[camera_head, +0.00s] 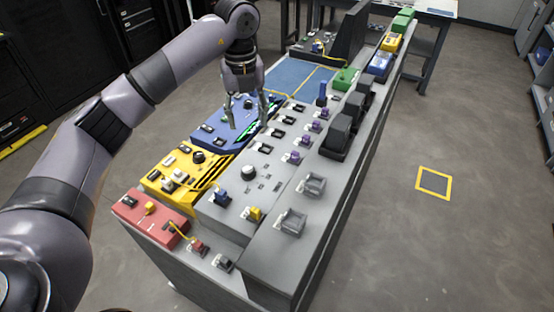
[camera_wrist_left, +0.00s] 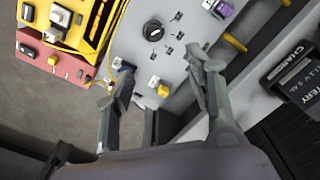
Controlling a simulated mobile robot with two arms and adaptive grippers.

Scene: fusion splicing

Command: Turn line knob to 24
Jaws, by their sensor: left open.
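A round black knob (camera_head: 248,173) stands on the grey panel (camera_head: 228,200); it also shows in the left wrist view (camera_wrist_left: 153,31), with a light mark on its top. Small labels around it are too small to read, so I cannot tell its setting or whether it is the line knob. Other dark knobs stand on the yellow box (camera_head: 198,157) and the blue box (camera_head: 248,103). My left gripper (camera_head: 248,127) hangs open and empty above the panels, fingers pointing down. In the left wrist view its spread fingers (camera_wrist_left: 166,72) lie below the black knob in the picture, apart from it.
A red box (camera_head: 135,222) with a yellow cable is at the near left end. Purple-topped connectors (camera_head: 295,157) and black blocks (camera_head: 338,135) line the right side. A grey raised ledge (camera_head: 285,250) runs along the right. Open floor (camera_head: 450,130) lies beyond it.

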